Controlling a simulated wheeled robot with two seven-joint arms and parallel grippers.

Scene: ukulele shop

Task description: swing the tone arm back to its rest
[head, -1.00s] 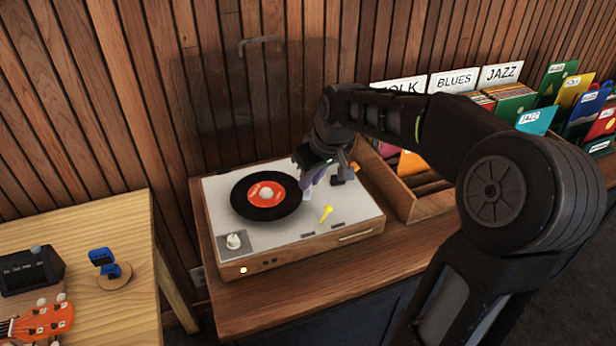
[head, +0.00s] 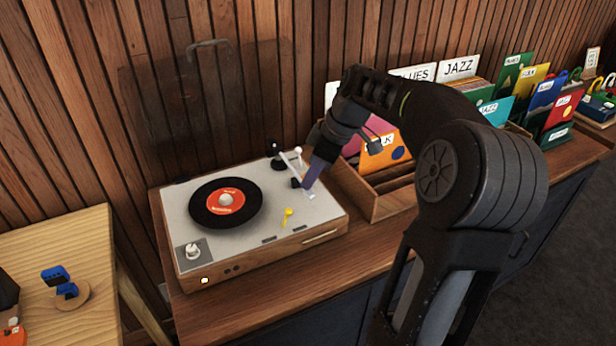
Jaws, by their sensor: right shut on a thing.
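The turntable (head: 248,240) has a pale top and a wooden body. The record (head: 205,212), black with an orange label, lies on its platter. The thin pale tone arm (head: 289,163) runs along the right side of the deck, clear of the record, from near the back toward the front. A small dark block (head: 296,183) stands beside it on the deck; I cannot tell if they touch. My right gripper (head: 309,184) is shut on the tone arm near its front end, and its fingers hide part of it. My left gripper is not in view.
A yellow lever (head: 287,215) and a knob (head: 193,251) are on the deck. A wooden crate of record sleeves (head: 374,206) stands close on the right. The clear raised lid (head: 205,115) is behind. A pale table (head: 60,240) is at left.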

